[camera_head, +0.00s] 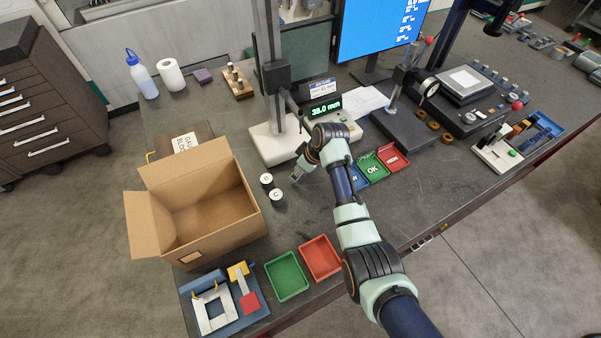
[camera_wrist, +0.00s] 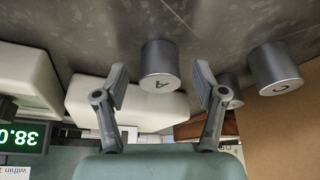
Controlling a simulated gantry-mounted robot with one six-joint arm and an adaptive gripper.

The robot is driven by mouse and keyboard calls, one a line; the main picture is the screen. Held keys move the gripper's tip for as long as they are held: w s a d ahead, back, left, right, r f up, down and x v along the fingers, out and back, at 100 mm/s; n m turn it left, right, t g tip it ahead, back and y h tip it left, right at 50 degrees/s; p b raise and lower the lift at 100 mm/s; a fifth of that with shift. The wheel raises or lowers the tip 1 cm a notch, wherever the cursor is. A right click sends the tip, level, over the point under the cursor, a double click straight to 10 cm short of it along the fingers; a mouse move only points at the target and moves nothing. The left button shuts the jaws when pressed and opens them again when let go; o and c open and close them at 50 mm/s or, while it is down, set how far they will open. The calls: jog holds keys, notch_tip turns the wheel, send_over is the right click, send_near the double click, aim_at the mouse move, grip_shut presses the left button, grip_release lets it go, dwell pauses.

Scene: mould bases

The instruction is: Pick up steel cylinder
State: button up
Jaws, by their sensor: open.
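My gripper (camera_wrist: 161,75) is open, its two fingers spread apart. In the wrist view a grey steel cylinder marked A (camera_wrist: 160,66) stands between the fingertips in the picture, with clear gaps on both sides. I cannot tell how far beyond the tips it is. A second steel cylinder marked C (camera_wrist: 276,68) is to the right, and a third (camera_wrist: 233,85) is partly hidden behind the right finger. In the head view my gripper (camera_head: 297,177) is low over the bench, right of two cylinders, one marked C (camera_head: 276,197) and one behind it (camera_head: 267,181). Cylinder A is not clearly visible there.
An open cardboard box (camera_head: 207,210) stands left of the cylinders. A measuring stand (camera_head: 270,148) with a 38.0 mm display (camera_head: 325,108) is behind my gripper. Green (camera_head: 287,277) and red (camera_head: 320,258) trays lie in front; labelled trays (camera_head: 373,168) are to the right.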

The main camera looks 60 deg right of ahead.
jog(key=shift+w+f, duration=0.1)
jog(key=shift+f, duration=0.2)
jog(key=shift+r, duration=0.1)
grip_shut()
